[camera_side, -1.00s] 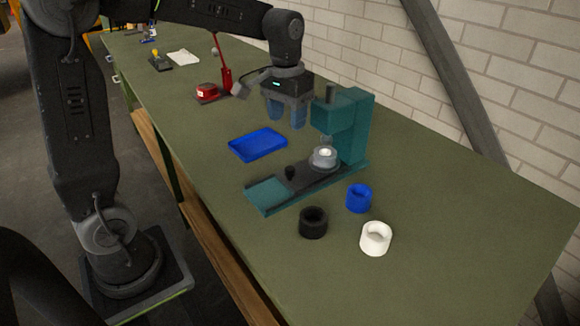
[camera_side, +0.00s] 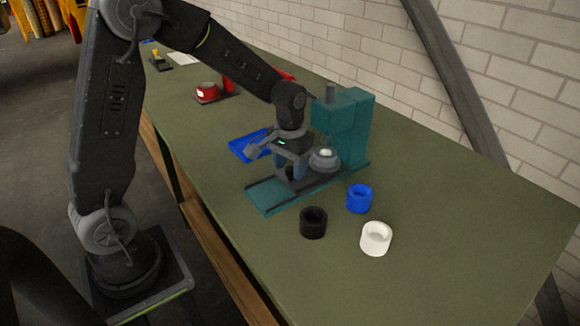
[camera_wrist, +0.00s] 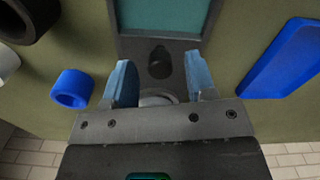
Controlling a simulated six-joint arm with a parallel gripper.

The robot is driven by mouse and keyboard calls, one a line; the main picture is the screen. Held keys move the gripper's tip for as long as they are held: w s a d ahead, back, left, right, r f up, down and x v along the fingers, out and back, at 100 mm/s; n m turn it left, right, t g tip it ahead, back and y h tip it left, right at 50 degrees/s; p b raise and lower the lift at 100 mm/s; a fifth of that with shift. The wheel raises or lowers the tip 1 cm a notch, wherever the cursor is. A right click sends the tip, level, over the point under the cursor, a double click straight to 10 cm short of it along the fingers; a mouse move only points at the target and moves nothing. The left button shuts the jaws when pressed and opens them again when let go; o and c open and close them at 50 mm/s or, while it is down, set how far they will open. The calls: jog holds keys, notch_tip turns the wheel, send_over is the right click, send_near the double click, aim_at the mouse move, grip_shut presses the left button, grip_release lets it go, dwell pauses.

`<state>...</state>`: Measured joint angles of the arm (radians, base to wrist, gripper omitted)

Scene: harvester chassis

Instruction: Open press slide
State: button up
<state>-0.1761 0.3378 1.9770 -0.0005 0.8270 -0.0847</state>
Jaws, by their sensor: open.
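The teal press (camera_side: 343,125) stands on the green bench. Its low base (camera_side: 268,197) extends toward the front left. The dark slide (camera_wrist: 185,62) lies along that base. The slide's black knob (camera_wrist: 159,62) shows in the wrist view, between and just beyond my fingertips. A round grey seat (camera_side: 325,160) with a pale centre sits under the press head; its edge (camera_wrist: 158,100) shows between my fingers. My gripper (camera_side: 291,170) is open and points down over the slide, with blue fingers either side of the knob. Contact cannot be told. In the side view my gripper hides the knob.
A blue ring (camera_side: 359,198), a black ring (camera_side: 313,222) and a white ring (camera_side: 376,238) stand in front of the press. A blue tray (camera_side: 247,147) lies behind my gripper. A red device (camera_side: 207,92) stands farther back. The bench's right end is clear.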

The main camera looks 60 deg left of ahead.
jog(key=shift+f, duration=0.4)
jog(key=shift+c, duration=0.3)
grip_shut()
